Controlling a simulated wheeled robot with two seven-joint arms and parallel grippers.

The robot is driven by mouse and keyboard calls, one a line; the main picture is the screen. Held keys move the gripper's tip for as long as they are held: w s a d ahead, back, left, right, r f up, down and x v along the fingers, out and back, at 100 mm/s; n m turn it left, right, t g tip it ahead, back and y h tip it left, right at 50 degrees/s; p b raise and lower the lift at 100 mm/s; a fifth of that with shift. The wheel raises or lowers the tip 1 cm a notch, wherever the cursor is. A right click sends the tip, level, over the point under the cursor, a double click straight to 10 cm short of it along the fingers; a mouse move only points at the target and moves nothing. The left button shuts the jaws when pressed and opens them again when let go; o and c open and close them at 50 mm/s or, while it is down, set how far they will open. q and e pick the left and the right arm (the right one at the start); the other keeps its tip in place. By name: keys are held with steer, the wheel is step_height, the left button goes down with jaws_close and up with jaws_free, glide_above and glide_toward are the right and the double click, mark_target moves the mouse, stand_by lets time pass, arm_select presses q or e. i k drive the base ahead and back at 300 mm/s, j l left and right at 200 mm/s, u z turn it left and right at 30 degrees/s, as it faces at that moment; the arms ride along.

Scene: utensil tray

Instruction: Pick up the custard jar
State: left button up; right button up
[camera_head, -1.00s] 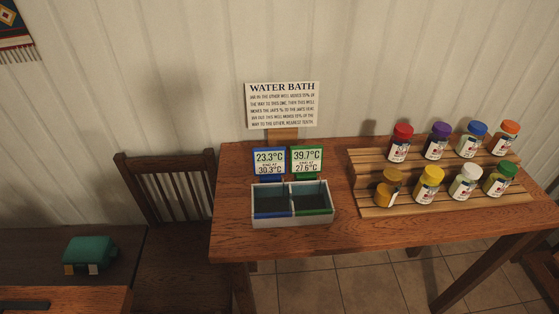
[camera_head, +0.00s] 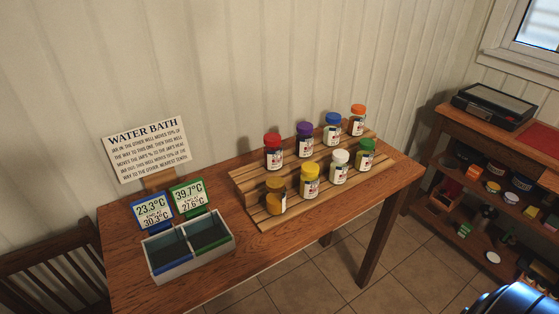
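Several lidded jars stand on a slatted wooden rack on the table. In the front row, from the left, are a mustard-brown jar (camera_head: 276,197), a yellow-lidded jar (camera_head: 310,181), a white-lidded jar (camera_head: 340,167) and a green-lidded jar (camera_head: 366,154). Behind stand a red-lidded jar (camera_head: 273,151), a purple-lidded jar (camera_head: 304,139), a blue-lidded jar (camera_head: 332,129) and an orange-lidded jar (camera_head: 357,119). Their label text is too small to read, so I cannot confirm which is custard; the mustard-brown and yellow ones are closest in colour. Neither gripper is in view.
Left of the rack (camera_head: 243,185) is a two-well box (camera_head: 192,262) with blue and green temperature signs. A WATER BATH sign (camera_head: 147,150) stands behind. A chair (camera_head: 45,265) is at left, a stocked shelf (camera_head: 455,140) at right. Tiled floor lies in front.

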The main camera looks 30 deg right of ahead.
mark_target(309, 176)
steer(key=l+u, duration=0.15)
steer(key=u, duration=0.9)
steer(key=k+l+u, duration=0.25)
steer(key=l+u, duration=0.2)
steer(key=l, duration=0.15)
steer(key=k+l+u, duration=0.4)
steer(key=l, duration=0.15)
steer(key=k+l+u, duration=0.45)
